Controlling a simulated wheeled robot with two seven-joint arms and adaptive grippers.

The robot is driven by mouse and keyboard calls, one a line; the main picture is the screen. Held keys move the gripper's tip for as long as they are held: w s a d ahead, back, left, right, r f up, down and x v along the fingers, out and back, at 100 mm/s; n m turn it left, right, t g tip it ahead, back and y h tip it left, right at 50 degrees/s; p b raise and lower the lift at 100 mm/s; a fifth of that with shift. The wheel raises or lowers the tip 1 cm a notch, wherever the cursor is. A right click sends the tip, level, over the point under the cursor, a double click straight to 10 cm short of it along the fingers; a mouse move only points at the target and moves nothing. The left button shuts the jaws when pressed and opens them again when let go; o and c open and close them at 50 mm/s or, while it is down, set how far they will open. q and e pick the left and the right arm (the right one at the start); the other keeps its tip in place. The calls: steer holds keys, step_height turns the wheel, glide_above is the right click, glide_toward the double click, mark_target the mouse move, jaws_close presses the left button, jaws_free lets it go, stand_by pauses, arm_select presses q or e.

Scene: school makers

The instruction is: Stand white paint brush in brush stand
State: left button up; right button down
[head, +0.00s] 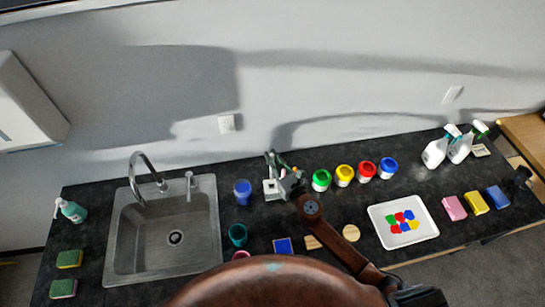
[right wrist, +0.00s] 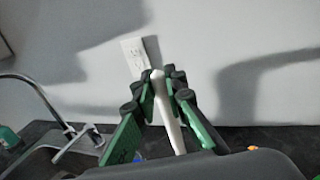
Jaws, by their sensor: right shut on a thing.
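The white paint brush (right wrist: 165,115) stands nearly upright between the green-padded fingers of my right gripper (right wrist: 158,88), which is shut on it. In the head view the right gripper (head: 273,160) is over the back of the counter. A small white block, which looks like the brush stand (head: 270,188), is just below the gripper and partly covered by it. The brush's lower end is hidden in the wrist view, so I cannot tell whether it touches the stand. My left gripper is not in view.
The sink (head: 165,240) with its tap (head: 140,175) lies left. A blue cup (head: 243,190) is beside the stand. Several paint jars (head: 344,175) stand right. A white palette tray (head: 404,241), sponges (head: 454,208) and spray bottles (head: 436,152) are further right. The wall (head: 300,90) is close behind.

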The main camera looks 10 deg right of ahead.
steer(key=shift+f+b, duration=1.35)
steer(key=shift+f, duration=0.2)
steer(key=shift+f+b, duration=3.4)
steer(key=shift+f, duration=0.05)
steer(key=c, duration=1.9)
jaws_free()
steer(key=shift+s, duration=0.1)
